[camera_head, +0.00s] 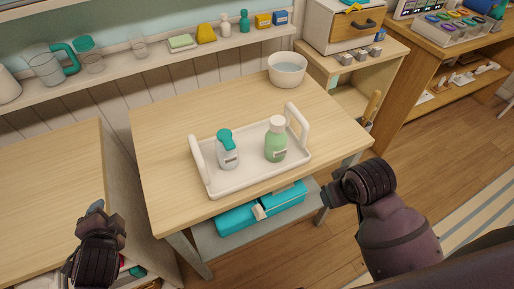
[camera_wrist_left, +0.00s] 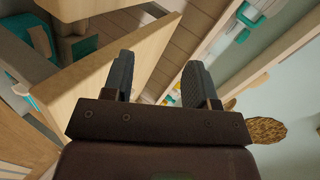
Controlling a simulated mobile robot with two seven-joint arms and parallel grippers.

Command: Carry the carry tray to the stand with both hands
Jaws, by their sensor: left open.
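The white carry tray (camera_head: 262,175) sits on a light wooden table (camera_head: 170,120), with an upright handle at its left and right ends. A white bottle with a teal top (camera_head: 228,155) and a green bottle with a white cap (camera_head: 275,142) stand in it. My left gripper (camera_head: 97,210) is at the lower left, apart from the tray; its two fingers are spread and empty in the left wrist view (camera_wrist_left: 157,78). My right gripper (camera_head: 336,193) is right of the table's front corner, clear of the tray; its finger opening does not show clearly. I cannot tell which furniture is the stand.
A white bowl (camera_head: 287,70) stands at the table's back right corner. Teal boxes (camera_head: 262,210) lie on the shelf below. Another wooden surface (camera_head: 50,185) is at the left. A wall shelf (camera_head: 120,77) holds jugs and bottles. Open floor (camera_head: 440,150) lies at the right.

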